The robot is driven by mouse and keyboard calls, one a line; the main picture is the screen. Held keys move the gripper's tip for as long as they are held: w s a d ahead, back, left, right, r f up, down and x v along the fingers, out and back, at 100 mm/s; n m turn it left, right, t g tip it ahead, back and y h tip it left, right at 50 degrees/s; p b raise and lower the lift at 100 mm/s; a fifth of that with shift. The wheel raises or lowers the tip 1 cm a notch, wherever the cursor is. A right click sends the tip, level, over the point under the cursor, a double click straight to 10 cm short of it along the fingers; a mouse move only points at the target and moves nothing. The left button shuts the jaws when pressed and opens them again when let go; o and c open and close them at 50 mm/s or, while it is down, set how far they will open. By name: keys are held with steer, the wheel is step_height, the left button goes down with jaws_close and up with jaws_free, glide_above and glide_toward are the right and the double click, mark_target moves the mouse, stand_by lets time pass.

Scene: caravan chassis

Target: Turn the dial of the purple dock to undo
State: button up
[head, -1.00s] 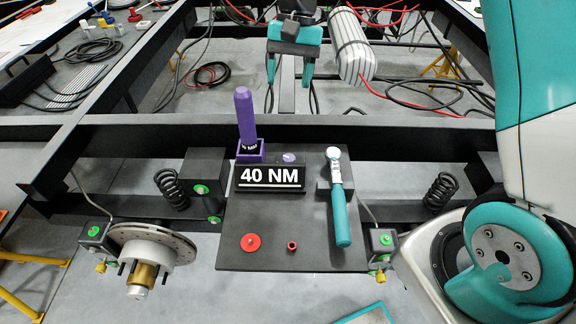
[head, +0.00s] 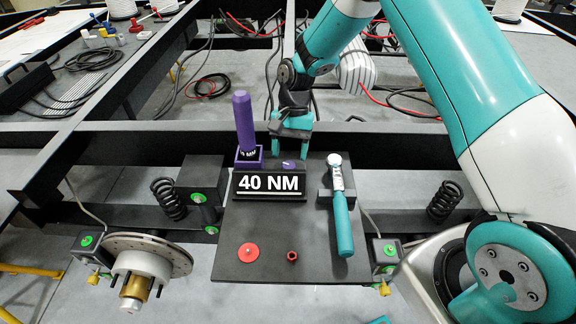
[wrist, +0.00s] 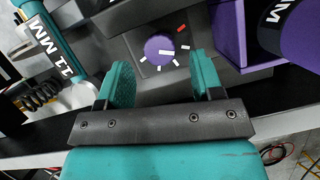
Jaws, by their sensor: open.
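The purple dock (head: 260,162) is a small box holding an upright purple tool (head: 243,120); it also shows at the upper right of the wrist view (wrist: 230,38). Beside it, on a dark housing, is the round purple dial (head: 289,164). In the wrist view the dial (wrist: 159,49) has white ticks and one red tick around it. My gripper (head: 291,152) is open and empty, just behind and above the dial in the head view. In the wrist view my gripper's (wrist: 160,65) teal fingers stand on either side of the dial, apart from it. Whether they reach knob depth is unclear.
A black sign (head: 269,183) reading "40 NM" stands in front of the dial. A teal torque wrench (head: 342,222) lies to the right on the dark plate (head: 265,225). A red disc (head: 248,252) and a small red ring (head: 292,256) sit near the plate's front.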

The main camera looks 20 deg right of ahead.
mark_target(289, 164)
steer(key=shift+x, duration=2.1)
steer(key=c, duration=0.9)
steer(key=shift+a, duration=0.1)
